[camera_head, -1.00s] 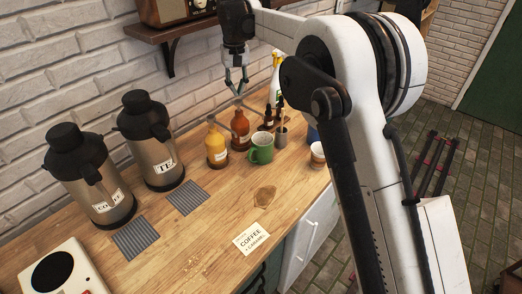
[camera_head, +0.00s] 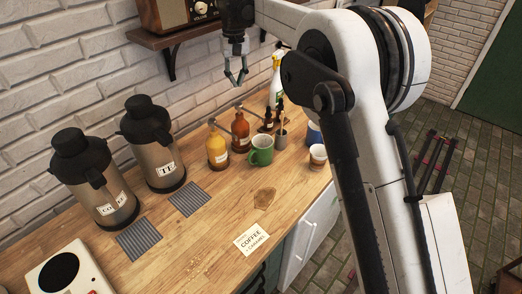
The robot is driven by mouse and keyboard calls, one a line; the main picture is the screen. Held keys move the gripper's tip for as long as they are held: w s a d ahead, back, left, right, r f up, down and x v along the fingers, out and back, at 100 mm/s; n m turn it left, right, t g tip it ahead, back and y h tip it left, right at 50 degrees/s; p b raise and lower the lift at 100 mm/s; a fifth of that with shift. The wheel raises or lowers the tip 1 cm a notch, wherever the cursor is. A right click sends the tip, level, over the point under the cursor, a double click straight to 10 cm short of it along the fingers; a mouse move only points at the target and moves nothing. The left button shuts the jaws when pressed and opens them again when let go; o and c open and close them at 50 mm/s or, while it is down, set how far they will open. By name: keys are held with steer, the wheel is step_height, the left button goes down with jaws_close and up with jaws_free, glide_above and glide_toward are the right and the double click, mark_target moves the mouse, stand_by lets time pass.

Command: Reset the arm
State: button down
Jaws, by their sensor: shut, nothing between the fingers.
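My gripper (camera_head: 236,78) hangs at the upper middle of the head view, in front of the white brick wall and above the counter. Its fingers point down, and it is shut with nothing held. It is apart from the bottles and the mug below it. My white arm reaches to it from the right and covers part of the counter's right end.
A wooden counter (camera_head: 200,228) holds two thermoses (camera_head: 99,190) (camera_head: 152,150), syrup bottles (camera_head: 217,150) (camera_head: 240,132), a green mug (camera_head: 261,151), a paper cup (camera_head: 317,158), a spray bottle (camera_head: 276,80) and a coffee card (camera_head: 251,239). A shelf (camera_head: 175,34) with a radio is close left of my gripper.

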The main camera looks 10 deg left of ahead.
steer(key=shift+r, duration=0.7)
steer(key=shift+d, duration=0.1)
steer(key=s+d+r+m+t+b, duration=0.15)
steer(key=s+d, duration=0.25)
steer(key=d, duration=0.5)
steer(key=s+d+r+m+t+y+b, duration=0.1)
steer(key=s+d+r+b, duration=0.2)
steer(key=d, duration=0.6)
steer(key=s+d+r+m+t, duration=0.1)
steer(key=s+d+r, duration=0.1)
steer(key=s+d, duration=0.5)
steer(key=s+d+f+m+t+b, duration=0.1)
steer(key=s+d+f+t+b, duration=0.1)
steer(key=s+d+f, duration=0.6)
steer(key=s+d+f+m+t+h+b, duration=0.1)
steer(key=s+d+f+m+b, duration=0.1)
steer(key=s+d+f, duration=0.7)
steer(key=s+d+b, duration=0.1)
steer(key=s+d, duration=0.2)
steer(key=s, duration=0.3)
steer(key=shift+s+d+t, duration=0.15)
steer(key=shift+t, duration=0.2)
